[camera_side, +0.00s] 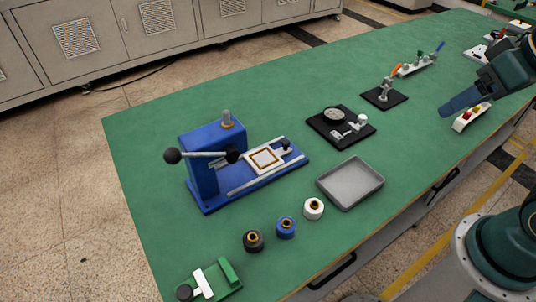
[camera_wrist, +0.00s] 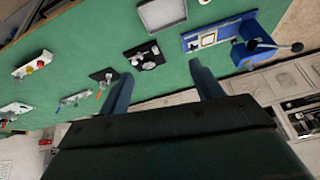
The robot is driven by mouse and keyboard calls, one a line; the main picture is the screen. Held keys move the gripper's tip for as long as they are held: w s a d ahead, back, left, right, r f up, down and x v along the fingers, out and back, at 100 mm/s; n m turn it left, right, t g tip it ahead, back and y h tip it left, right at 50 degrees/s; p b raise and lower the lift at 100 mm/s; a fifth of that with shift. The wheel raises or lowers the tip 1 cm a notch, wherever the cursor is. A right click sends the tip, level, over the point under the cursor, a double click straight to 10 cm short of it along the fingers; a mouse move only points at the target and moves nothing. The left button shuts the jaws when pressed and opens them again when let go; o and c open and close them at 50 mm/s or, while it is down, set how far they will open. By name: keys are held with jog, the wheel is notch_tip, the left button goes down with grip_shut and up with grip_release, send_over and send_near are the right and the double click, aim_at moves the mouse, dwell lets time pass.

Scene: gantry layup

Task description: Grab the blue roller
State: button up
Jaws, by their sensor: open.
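The blue roller (camera_side: 286,227) stands on the green table (camera_side: 400,130) in the side view. It sits between a black roller (camera_side: 253,240) on its left and a white roller (camera_side: 313,208) on its right, with small gaps. My gripper (camera_side: 449,107) is at the upper right of the side view, well away from the rollers and above the table. In the wrist view, my gripper's two fingers (camera_wrist: 160,76) are spread wide with nothing between them.
A blue press (camera_side: 205,165) with a ball-ended lever stands left of centre. A grey tray (camera_side: 350,196) lies right of the rollers. A black plate fixture (camera_side: 318,130) and a smaller stand (camera_side: 383,101) lie behind. A green fixture (camera_side: 228,287) is at the front left.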

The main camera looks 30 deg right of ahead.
jog(key=w+a+f+m+g+y, duration=0.2)
jog(key=w+a+f+m, duration=0.3)
jog(key=a+f+m, duration=0.3)
jog(key=w+a+f+m+g+y, duration=0.1)
jog(key=w+a+f+m+y, duration=0.1)
jog(key=w+a+f+m, duration=0.3)
jog(key=shift+a+f+m+g, duration=0.4)
jog(key=shift+a+f+m, duration=1.55)
jog(key=shift+a+m, duration=1.8)
jog(key=shift+d+f+m, duration=0.15)
jog(key=shift+d+m, duration=0.25)
jog(key=shift+m, duration=0.05)
send_over(288, 222)
jog(key=s+d, duration=0.1)
jog(key=d, duration=0.1)
jog(key=shift+f, duration=3.85)
jog(key=shift+f, duration=0.1)
jog(key=shift+x, duration=2.5)
jog(key=shift+c, duration=0.3)
